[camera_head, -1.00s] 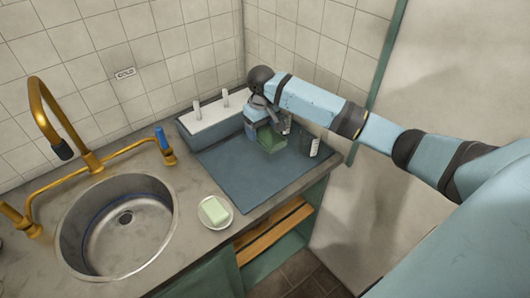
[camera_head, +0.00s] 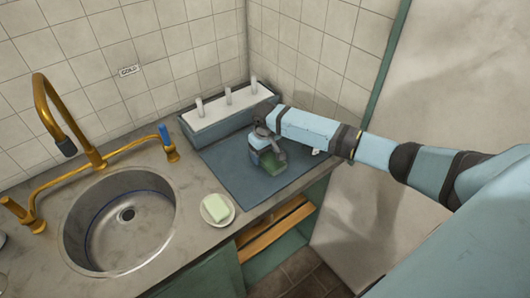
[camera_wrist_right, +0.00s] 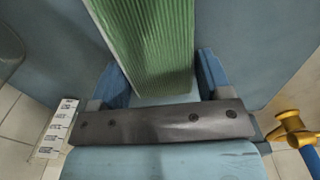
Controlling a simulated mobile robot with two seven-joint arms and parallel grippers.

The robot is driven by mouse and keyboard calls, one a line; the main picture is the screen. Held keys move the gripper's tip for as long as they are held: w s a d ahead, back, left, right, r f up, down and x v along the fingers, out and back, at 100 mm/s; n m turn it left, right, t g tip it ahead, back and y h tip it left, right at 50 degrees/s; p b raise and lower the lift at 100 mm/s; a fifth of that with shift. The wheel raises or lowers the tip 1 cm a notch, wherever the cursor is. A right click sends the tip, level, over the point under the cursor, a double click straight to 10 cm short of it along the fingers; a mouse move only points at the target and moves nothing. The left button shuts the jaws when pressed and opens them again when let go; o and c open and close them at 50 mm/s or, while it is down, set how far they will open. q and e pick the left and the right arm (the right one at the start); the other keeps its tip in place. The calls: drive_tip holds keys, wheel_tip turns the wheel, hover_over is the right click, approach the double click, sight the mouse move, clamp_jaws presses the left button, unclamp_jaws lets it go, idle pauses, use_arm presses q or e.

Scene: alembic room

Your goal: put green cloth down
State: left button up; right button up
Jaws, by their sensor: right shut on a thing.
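The green cloth (camera_head: 271,164) is in my right gripper (camera_head: 262,150), over the blue-grey mat (camera_head: 220,170) on the counter. In the right wrist view the cloth (camera_wrist_right: 150,45) looks like a ribbed green block between the two blue fingers, which are shut on it. The mat fills much of the background there. I cannot tell whether the cloth touches the mat. My left gripper is not in view.
A blue-grey box with several white pegs (camera_head: 228,114) stands along the wall behind the mat. A soap dish (camera_head: 217,210) sits left of the mat's front. The sink (camera_head: 120,220) and brass tap (camera_head: 85,155) are further left. The mat's front left is clear.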

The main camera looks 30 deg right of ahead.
drive_tip(key=o, duration=0.9)
drive_tip(key=shift+f, duration=0.15)
wheel_tip(320, 180, up, 12)
idle(0.3)
